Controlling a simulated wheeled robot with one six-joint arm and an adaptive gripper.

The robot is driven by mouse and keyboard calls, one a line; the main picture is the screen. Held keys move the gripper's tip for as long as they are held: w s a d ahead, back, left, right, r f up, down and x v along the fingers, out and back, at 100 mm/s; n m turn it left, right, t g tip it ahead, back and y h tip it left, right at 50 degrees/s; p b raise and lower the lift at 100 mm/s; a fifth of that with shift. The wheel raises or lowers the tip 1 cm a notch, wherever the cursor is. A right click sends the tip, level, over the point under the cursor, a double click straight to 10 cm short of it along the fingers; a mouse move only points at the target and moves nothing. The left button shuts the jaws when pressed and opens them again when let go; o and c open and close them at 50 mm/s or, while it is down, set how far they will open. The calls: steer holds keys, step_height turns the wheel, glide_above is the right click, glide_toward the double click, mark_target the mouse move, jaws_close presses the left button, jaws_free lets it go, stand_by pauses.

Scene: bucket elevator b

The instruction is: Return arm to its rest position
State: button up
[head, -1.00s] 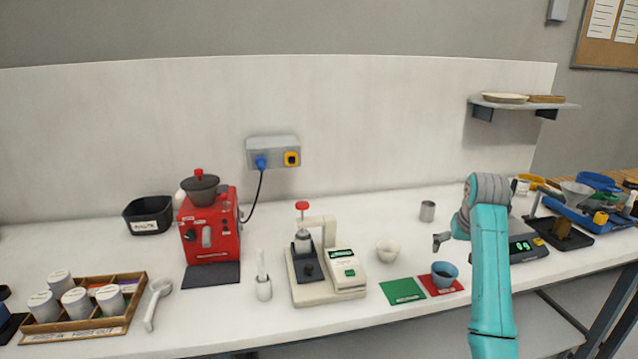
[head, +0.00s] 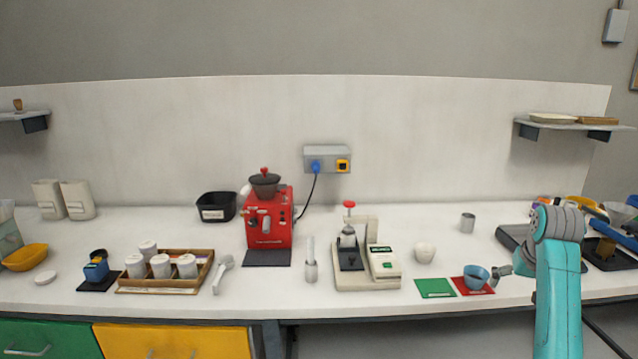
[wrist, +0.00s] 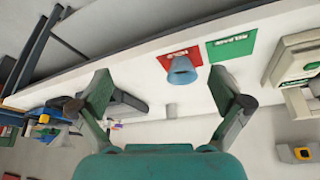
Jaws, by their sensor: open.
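My arm is at the right of the head view, its teal links rising in front of the bench. My gripper (head: 503,273) is small there, just right of the blue cup. In the wrist view my gripper (wrist: 162,105) has its two fingers spread wide, with nothing between them held. The blue cup (head: 476,277) stands on the red mat (head: 488,287); it also shows beyond the fingers in the wrist view (wrist: 182,71), apart from them. The green mat (head: 435,288) lies left of it and is bare.
The red grinder (head: 268,222) and a wooden tray of jars (head: 201,262) are further left. A shelf (head: 570,126) hangs above right. Dark and blue equipment (head: 612,226) crowds the right end.

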steer(key=s+a+f+t, duration=0.1)
steer(key=s+a+f, duration=0.15)
steer(key=f, duration=0.55)
steer(key=s+a+f+n, duration=0.1)
steer(key=s+a+f, duration=0.1)
steer(key=a+f, duration=0.35)
steer(key=s+a+f+t, duration=0.1)
steer(key=s+f, duration=0.1)
steer(key=f, duration=0.8)
steer(key=s+a+f+t, duration=0.1)
steer(key=s+a+f, duration=0.4)
steer(key=s, duration=0.2)
steer(key=s+a+f+t, duration=0.2)
steer(key=s+a+f, duration=0.2)
steer(key=s+f, duration=0.3)
steer(key=s+a+r+n+t, duration=0.15)
steer(key=s+a, duration=0.25)
steer(key=s, duration=0.7)
steer(key=s+a+r+t, duration=0.15)
steer(key=s+a, duration=0.25)
steer(key=s, duration=0.7)
steer(key=s+a+r+n+t+y, duration=0.1)
steer(key=s+a+r+t, duration=0.1)
steer(key=s+r, duration=1.4)
steer(key=shift+a+r+y, duration=0.3)
steer(key=shift+r, duration=0.05)
steer(key=shift+n, duration=0.25)
